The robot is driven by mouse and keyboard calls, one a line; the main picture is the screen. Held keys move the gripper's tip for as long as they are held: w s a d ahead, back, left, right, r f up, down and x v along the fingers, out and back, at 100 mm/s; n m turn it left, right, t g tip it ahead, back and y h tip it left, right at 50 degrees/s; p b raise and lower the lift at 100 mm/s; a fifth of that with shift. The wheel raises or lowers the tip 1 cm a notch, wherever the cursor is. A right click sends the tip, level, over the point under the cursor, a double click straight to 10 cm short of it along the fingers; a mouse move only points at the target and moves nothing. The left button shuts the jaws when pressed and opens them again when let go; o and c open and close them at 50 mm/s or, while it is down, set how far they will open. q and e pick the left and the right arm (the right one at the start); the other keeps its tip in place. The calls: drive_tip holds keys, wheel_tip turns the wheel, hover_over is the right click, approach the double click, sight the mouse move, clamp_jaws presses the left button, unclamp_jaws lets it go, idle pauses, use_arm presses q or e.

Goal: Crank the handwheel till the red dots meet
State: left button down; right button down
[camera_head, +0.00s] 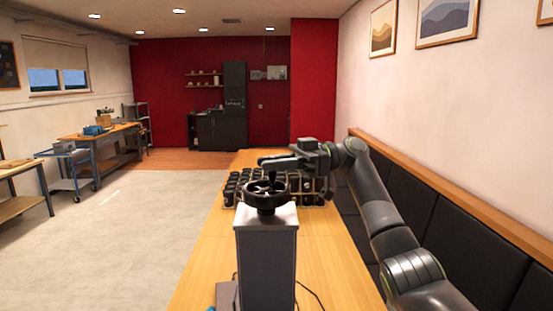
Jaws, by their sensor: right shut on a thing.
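The black handwheel (267,201) lies flat on top of the grey-white laser marker column (266,252) in the centre foreground. My right gripper (268,163) reaches in from the right, its fingers pointing left above the far side of the wheel. It is shut on the wheel's upright crank handle (271,177), which is small and partly hidden by the fingers. I cannot make out any red dots; the marker's far side and work area are hidden behind the column and wheel. My left gripper is not in view.
The column stands on a long wooden table (330,254). Many dark cup-like items (232,187) stand in rows behind the wheel. A black padded bench (460,228) runs along the right wall. A cable (311,294) lies at the column's foot.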

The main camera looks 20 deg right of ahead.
drive_tip(key=shift+w+a+n+g+h+p, duration=0.15)
drive_tip(key=shift+n+g+p, duration=0.45)
drive_tip(key=shift+g+p, duration=0.35)
drive_tip(key=shift+w+a+n+g+h+p, duration=0.15)
drive_tip(key=shift+n+g+p, duration=0.45)
drive_tip(key=shift+g+p, duration=0.3)
drive_tip(key=shift+a+f+n+g+p, duration=0.1)
drive_tip(key=shift+n+g+p, duration=0.2)
drive_tip(key=shift+g+p, duration=0.2)
drive_tip(key=shift+f, duration=0.2)
drive_tip(key=c, duration=1.4)
unclamp_jaws()
drive_tip(key=shift+s+a+r, duration=0.1)
drive_tip(key=shift+a, duration=0.05)
drive_tip(key=shift+o, duration=0.2)
drive_tip(key=shift+r, duration=0.1)
